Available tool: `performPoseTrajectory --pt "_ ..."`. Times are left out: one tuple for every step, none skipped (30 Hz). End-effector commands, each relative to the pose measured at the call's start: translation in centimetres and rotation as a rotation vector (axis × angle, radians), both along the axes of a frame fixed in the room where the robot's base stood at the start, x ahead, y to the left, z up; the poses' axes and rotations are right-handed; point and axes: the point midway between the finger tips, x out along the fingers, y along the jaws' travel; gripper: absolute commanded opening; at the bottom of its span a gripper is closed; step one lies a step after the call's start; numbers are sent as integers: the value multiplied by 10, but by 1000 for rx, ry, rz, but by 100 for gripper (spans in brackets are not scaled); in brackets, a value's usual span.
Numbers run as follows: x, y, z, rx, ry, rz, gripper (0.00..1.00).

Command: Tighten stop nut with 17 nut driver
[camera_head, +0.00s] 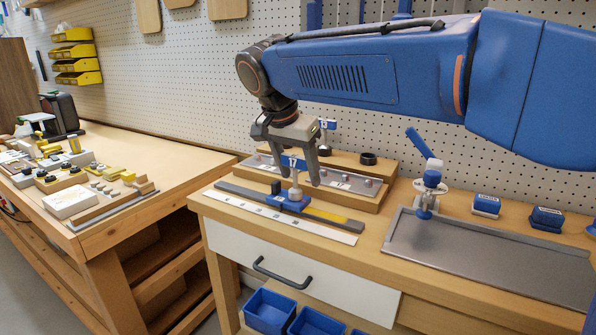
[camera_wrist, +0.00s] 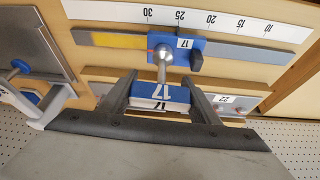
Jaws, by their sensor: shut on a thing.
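My gripper (camera_head: 303,178) is shut on the 17 nut driver (camera_head: 293,163), holding it above the front rail. The driver has a blue-and-white head marked 17, also between the fingers in the wrist view (camera_wrist: 160,94). Its metal shaft points down at the blue stop (camera_head: 289,203) on the grey rail. In the wrist view the stop (camera_wrist: 184,46), also labelled 17, has a black knob beside the driver's round metal end. That end covers the stop nut, so I cannot tell whether it is seated.
A white scale strip (camera_head: 280,217) runs along the bench front. Behind the rail stands a wooden tool rack (camera_head: 340,190) with a metal plate; a 22 label (camera_wrist: 222,98) shows there. A grey tray (camera_head: 480,262) and a clamp with a blue handle (camera_head: 431,178) are to the right.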

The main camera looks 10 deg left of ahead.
Motion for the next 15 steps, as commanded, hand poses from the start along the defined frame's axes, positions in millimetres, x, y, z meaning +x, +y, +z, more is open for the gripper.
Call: performPoseTrajectory --pt "1 -1 0 -1 -1 0 26" --pt "1 -1 0 -1 -1 0 26" --pt "1 -1 0 -1 -1 0 26" --pt "1 -1 0 -2 0 1 26" --pt "1 -1 0 -2 0 1 26" --pt "1 -1 0 -1 -1 -4 26" --pt "1 -1 0 -2 0 -12 26" --pt "1 -1 -1 -2 0 -27 26" --pt "1 -1 -1 -2 0 -53 26" --pt "0 -1 -1 -1 -1 -48 26" --pt "0 -1 0 -1 -1 -45 26" --pt "0 -1 0 -1 0 -34 26" --pt "0 -1 0 -1 1 -22 26" --pt "0 -1 0 -1 -1 -9 26" --pt "0 -1 0 0 -1 13 26"
